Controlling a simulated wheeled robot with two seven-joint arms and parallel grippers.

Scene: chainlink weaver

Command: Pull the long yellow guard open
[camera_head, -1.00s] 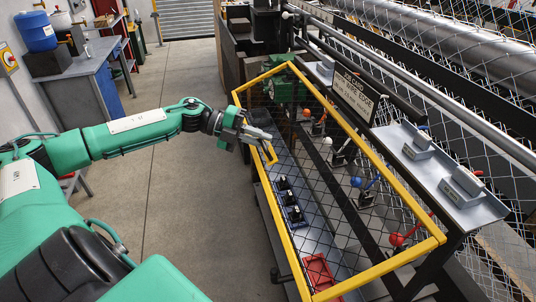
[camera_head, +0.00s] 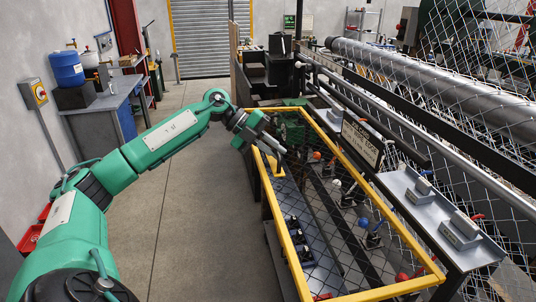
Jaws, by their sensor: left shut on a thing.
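The long yellow guard (camera_head: 375,167) is a yellow frame with wire mesh, lying over the machine's bed along the right of the aisle. Its yellow handle (camera_head: 277,171) sits on the left long side, near the far end. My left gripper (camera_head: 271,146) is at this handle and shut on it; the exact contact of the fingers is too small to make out. My left arm reaches in from the left across the aisle. My right gripper is out of view.
Levers with coloured knobs and black clamps (camera_head: 297,240) show through the mesh. A grey shelf (camera_head: 422,200) with small blocks and a sign (camera_head: 362,140) stand to the right. A blue workbench (camera_head: 115,115) is at the left. The aisle floor (camera_head: 195,190) is clear.

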